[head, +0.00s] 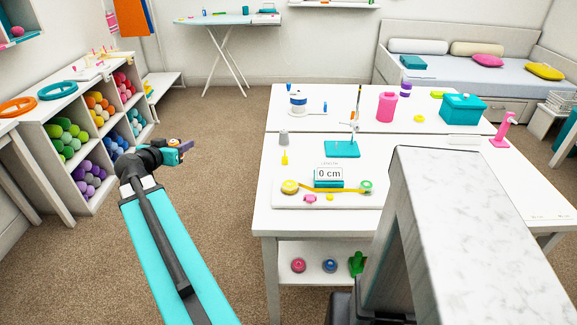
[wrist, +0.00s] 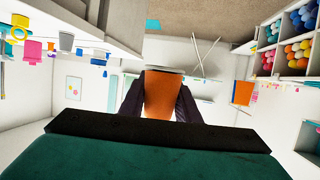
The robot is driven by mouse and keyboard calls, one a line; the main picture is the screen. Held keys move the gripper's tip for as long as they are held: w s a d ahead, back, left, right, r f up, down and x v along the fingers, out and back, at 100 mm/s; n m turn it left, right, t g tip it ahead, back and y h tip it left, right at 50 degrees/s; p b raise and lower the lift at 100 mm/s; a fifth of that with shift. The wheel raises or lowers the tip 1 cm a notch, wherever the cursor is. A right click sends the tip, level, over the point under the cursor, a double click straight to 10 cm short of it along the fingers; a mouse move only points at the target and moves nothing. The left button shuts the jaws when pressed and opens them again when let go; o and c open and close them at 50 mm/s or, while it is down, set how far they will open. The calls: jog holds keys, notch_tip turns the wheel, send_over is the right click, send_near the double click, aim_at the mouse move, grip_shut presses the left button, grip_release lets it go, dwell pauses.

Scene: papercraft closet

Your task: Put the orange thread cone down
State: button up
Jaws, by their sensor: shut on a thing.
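The orange thread cone (wrist: 163,95) is between the two dark fingers of my gripper (wrist: 160,108) in the wrist view, and the fingers are shut on it. Its near end is hidden behind the dark gripper body. In the head view my gripper (head: 184,149) is small, held out over the carpet between the cubby shelf and the white table. A bit of orange shows at the gripper there, but the cone's shape is too small to make out. Nothing is seen touching the cone except the fingers.
The white worktable (head: 262,220) stands to the right, holding a 0 cm display (head: 328,174), a grey cone (head: 283,138), a pink jar (head: 387,106) and a teal box (head: 463,108). The cubby shelf (head: 52,106) with coloured rolls is left. The table's front left corner is bare.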

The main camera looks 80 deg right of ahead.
jog(key=s+d+m+g+y, duration=0.1)
jog(key=s+d+m+g, duration=0.2)
jog(key=s, duration=0.6)
jog(key=s+d+m+g+y, duration=0.1)
jog(key=s+d+m+g, duration=0.15)
jog(key=s, duration=0.55)
notch_tip(320, 180, up, 2)
jog(key=m+g+y, duration=0.3)
jog(key=m+g, duration=0.1)
send_over(283, 159)
jog(key=shift+s+r+b, duration=0.1)
jog(key=shift+s+b, duration=0.05)
jog(key=shift+b, duration=0.25)
jog(key=shift+f, duration=3.2)
jog(key=shift+a+f, duration=0.1)
jog(key=shift+f, duration=0.05)
